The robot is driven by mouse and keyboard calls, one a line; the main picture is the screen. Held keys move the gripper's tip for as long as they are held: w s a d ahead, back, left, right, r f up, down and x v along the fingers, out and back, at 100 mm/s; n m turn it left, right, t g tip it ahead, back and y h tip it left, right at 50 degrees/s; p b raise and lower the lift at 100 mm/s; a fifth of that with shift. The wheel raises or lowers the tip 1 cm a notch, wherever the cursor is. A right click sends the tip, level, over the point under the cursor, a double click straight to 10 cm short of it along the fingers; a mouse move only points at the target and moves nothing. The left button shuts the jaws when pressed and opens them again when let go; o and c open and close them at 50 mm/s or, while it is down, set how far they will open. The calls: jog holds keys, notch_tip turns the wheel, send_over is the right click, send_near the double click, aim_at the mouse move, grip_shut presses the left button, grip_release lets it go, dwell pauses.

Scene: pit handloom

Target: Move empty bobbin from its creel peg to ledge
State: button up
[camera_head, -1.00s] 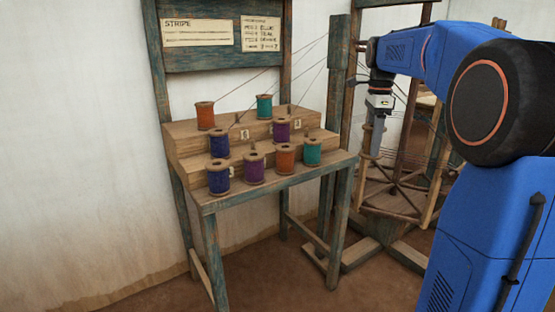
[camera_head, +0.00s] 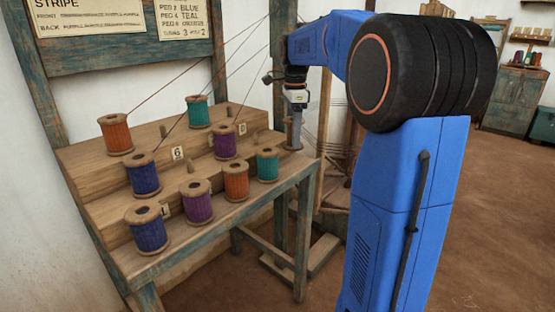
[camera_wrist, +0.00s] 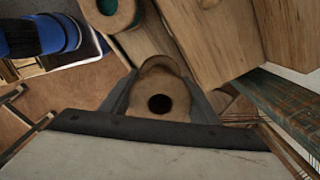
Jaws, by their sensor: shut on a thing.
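My gripper (camera_head: 294,130) points down beside the right end of the stepped creel. In the wrist view it is shut on a bare wooden bobbin (camera_wrist: 160,104), with a dark hole in its end and a finger on each side. In the head view only a little wood (camera_head: 293,148) shows under the fingers, level with the table's right end. The creel (camera_head: 85,158) carries wound bobbins in orange, teal, blue and purple. A front row of wound bobbins stands on the low front ledge (camera_head: 224,222), ending with a teal one (camera_head: 267,164) nearest my gripper.
Bare pegs (camera_head: 163,131) stand on the creel steps. Threads run from bobbins up to the upright frame. A wooden reel (camera_head: 340,170) stands behind my arm. The wrist view shows a teal bobbin (camera_wrist: 108,12) close to the held one. Open floor lies to the right.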

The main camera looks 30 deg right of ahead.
jog(key=shift+f, duration=3)
jog(key=o, duration=1.1)
jog(key=shift+f, duration=0.1)
jog(key=shift+c, duration=0.2)
notch_tip(320, 180, up, 12)
